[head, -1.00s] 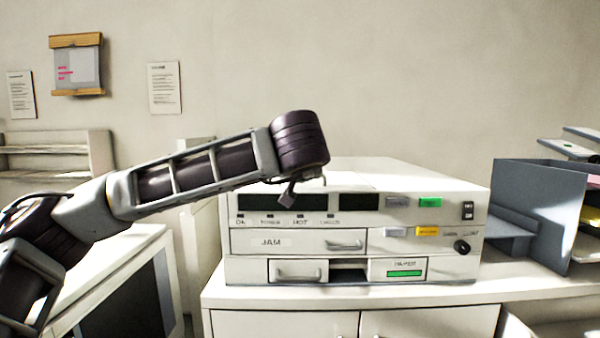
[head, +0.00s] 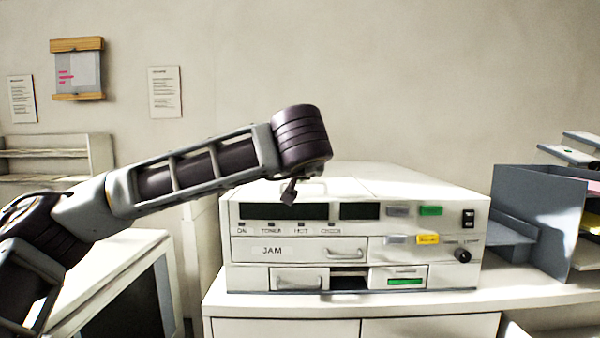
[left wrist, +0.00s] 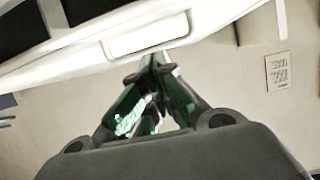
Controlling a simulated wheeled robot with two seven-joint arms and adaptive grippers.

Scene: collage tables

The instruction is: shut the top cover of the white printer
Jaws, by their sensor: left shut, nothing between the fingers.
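The white printer (head: 340,250) stands on a white cabinet in the middle of the head view. Its top cover (head: 400,181) looks low and nearly flat over the body; I cannot tell whether a gap remains under it. My left gripper (head: 289,192) is shut and empty at the cover's front left edge. Whether it touches is unclear, and the wrist hides part of the cover. In the left wrist view, the shut fingertips (left wrist: 157,62) are close to the printer's white edge (left wrist: 60,60). My right gripper is not in view.
The white cabinet (head: 280,327) carries the printer. A grey-blue file holder (head: 540,215) stands close on the printer's right. A white box with a dark front (head: 125,300) is at the lower left, under my left arm.

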